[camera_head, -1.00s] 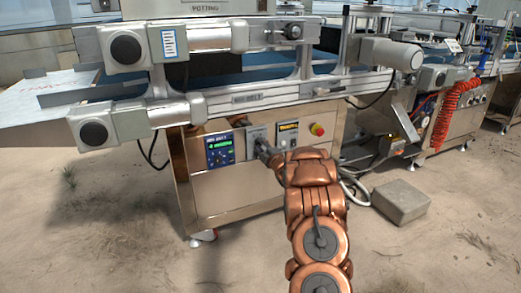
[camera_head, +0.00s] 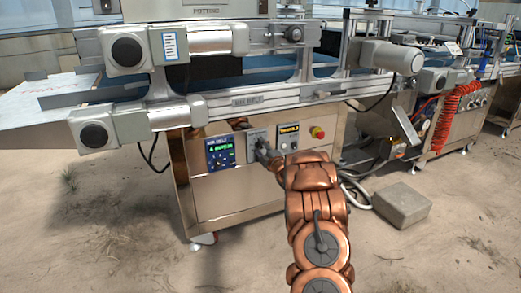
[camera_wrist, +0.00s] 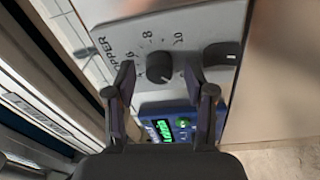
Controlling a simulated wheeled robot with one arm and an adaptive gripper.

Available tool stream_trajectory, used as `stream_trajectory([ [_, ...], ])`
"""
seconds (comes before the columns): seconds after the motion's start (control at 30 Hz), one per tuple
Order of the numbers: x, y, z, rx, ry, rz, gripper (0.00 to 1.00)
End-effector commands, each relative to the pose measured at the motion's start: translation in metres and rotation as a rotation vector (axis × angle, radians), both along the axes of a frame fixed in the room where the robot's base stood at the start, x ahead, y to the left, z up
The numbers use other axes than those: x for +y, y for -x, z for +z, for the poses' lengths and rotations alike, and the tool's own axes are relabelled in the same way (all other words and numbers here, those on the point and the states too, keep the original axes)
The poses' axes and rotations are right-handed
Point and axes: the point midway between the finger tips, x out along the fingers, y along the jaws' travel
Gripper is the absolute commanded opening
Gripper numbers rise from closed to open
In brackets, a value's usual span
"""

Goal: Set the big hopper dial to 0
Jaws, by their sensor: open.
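A grey panel marked HOPPER (camera_wrist: 118,40) fills the upper middle of the wrist view. Its black round dial (camera_wrist: 158,66) has a printed scale around it, with 6, 8 and 10 readable. A small pale mark shows at the dial's lower right edge; the number it points to cannot be read. My gripper (camera_wrist: 160,72) is open, with one finger on each side of this dial; contact cannot be told. In the head view my gripper (camera_head: 264,152) reaches the hopper panel (camera_head: 257,136) and hides most of its dials.
A second black knob (camera_wrist: 221,54) sits on the same panel, close to the right finger. A blue panel with a green display (camera_head: 220,152) is beside the hopper panel. A yellow-lit display (camera_head: 288,129) and a red button (camera_head: 317,132) are to its right.

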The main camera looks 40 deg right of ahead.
Motion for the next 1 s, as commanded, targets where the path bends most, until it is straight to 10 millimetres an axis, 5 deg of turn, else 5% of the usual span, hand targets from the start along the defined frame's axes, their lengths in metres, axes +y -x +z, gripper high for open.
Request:
stream_trajectory([
  [0.37,0.001,0.007,0.0,0.0,0.001,-0.001,0.54],
  [1.0,0.023,0.087,-0.007,0.003,-0.003,-0.003,0.54],
])
